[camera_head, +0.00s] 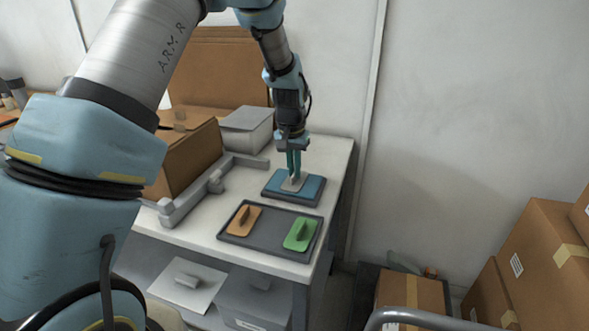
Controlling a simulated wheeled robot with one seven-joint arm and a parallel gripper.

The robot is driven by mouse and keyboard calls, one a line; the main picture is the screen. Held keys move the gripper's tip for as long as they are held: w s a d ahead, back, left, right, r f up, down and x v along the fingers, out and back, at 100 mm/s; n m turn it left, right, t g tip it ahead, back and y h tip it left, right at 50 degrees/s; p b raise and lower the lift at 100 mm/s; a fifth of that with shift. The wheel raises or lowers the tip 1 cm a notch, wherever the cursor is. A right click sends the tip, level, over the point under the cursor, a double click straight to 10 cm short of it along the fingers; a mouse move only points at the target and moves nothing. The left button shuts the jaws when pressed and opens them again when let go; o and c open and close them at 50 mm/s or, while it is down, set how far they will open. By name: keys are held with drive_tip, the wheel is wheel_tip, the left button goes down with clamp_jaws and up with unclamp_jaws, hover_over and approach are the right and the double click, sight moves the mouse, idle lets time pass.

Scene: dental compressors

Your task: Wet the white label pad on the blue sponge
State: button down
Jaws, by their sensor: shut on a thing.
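The blue sponge (312,188) lies in a dark shallow tray on the white tabletop, near the right edge. My gripper (294,174) points straight down over it and is shut on the white label pad (291,185). The pad is at the sponge's top, left of its middle. It looks to be touching the sponge, but I cannot tell for sure from this angle. My fingers hide the pad's grip.
In front, a dark tray (268,255) holds an orange pad (240,221) and a green pad (301,234). A grey metal fixture (190,200) and a cardboard box (186,160) stand to the left. A grey box (247,127) is behind. Cartons (535,260) stand at the right.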

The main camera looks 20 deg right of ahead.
idle(0.3)
drive_tip(key=shift+r+p, duration=2.5)
drive_tip(key=shift+r, duration=1.05)
drive_tip(key=shift+f, duration=0.1)
